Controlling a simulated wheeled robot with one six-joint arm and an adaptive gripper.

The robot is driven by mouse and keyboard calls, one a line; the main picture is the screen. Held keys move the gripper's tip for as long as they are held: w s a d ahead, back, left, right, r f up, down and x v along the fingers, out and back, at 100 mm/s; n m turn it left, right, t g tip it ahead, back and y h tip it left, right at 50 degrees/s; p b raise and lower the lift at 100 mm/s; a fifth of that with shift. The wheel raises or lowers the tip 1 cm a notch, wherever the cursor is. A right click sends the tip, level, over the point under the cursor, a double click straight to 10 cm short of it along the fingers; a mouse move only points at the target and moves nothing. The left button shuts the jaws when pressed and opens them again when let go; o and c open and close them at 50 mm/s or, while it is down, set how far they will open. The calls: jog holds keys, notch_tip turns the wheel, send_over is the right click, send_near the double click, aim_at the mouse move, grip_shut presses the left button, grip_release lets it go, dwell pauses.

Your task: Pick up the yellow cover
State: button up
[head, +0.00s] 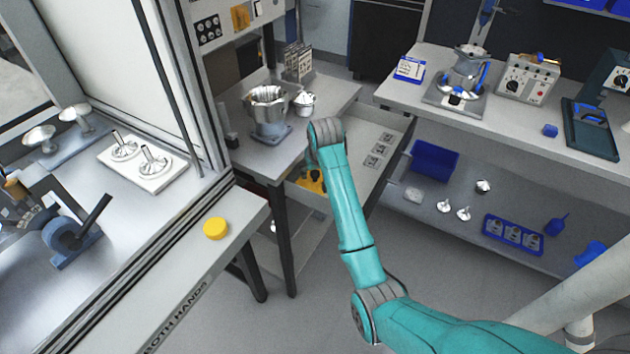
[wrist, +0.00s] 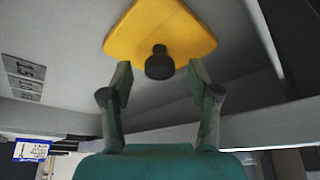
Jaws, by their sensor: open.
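The yellow cover (wrist: 160,30) is a flat yellow plate with a dark round knob (wrist: 160,63) in the wrist view. In the head view the yellow cover (head: 312,181) lies in the open drawer (head: 345,190), partly hidden by my arm. My gripper (wrist: 159,74) is open, with one finger on either side of the knob and a gap showing at each side. In the head view my gripper is hidden behind my arm.
The drawer walls stand close around my gripper. A bench with a metal housing (head: 268,112) is beside the drawer. A round yellow cap (head: 215,228) sits on the ledge at left. A blue bin (head: 434,160) stands on the lower shelf at right.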

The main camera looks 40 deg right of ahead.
jog(key=shift+x, duration=0.85)
grip_shut()
jog(key=shift+r, duration=0.15)
